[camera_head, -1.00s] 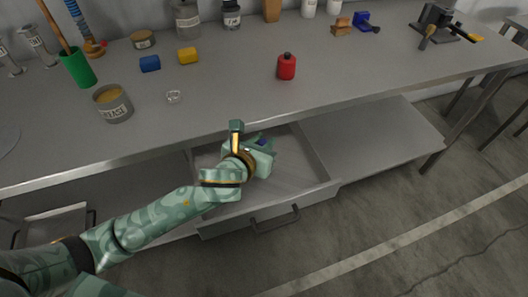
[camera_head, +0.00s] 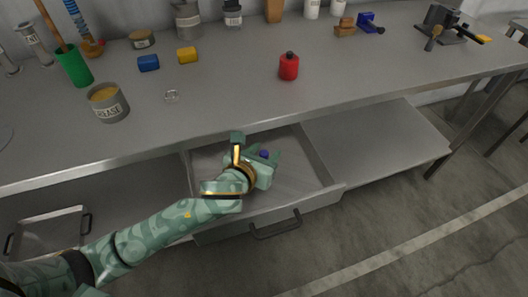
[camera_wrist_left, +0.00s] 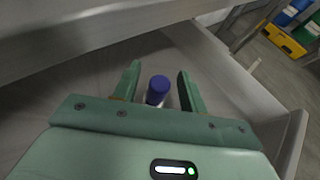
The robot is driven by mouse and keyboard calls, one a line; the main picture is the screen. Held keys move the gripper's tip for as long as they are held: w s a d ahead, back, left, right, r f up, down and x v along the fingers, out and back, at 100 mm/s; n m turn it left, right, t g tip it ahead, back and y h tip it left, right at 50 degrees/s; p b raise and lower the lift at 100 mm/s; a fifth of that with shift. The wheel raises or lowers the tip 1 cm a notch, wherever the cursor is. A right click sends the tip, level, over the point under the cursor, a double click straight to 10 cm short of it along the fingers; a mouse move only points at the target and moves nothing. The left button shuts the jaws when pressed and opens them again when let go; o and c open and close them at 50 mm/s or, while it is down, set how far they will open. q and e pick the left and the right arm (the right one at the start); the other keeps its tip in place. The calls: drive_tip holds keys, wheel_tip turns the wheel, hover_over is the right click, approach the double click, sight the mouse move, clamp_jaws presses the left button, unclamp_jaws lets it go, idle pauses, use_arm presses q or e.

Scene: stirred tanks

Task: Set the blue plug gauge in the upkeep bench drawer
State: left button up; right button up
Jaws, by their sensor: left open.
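The blue plug gauge (camera_wrist_left: 158,90) is inside the open bench drawer (camera_head: 318,196), between the two fingers of my left gripper. Its round blue end faces the wrist camera, and a pale part shows below it. In the head view only a small blue spot of the gauge (camera_head: 264,154) shows past the gripper. My left gripper (camera_head: 266,162) is low in the drawer and open, with a gap on each side of the gauge in the wrist view (camera_wrist_left: 160,76). The gauge's lower end is hidden. My right gripper is not in view.
The bench top (camera_head: 220,105) overhangs the drawer's back. On it stand a red bottle (camera_head: 289,67), a grease tin (camera_head: 108,103), a blue block (camera_head: 148,63) and a yellow block (camera_head: 187,55). A lower shelf (camera_head: 375,142) lies right of the drawer. The drawer floor around the gauge looks clear.

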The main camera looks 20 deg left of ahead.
use_arm(q)
drive_tip(key=p+v, duration=0.4)
drive_tip(key=v, duration=0.7)
drive_tip(key=shift+r+p, duration=0.2)
drive_tip(key=shift+p, duration=0.15)
drive_tip(key=shift+s, duration=0.45)
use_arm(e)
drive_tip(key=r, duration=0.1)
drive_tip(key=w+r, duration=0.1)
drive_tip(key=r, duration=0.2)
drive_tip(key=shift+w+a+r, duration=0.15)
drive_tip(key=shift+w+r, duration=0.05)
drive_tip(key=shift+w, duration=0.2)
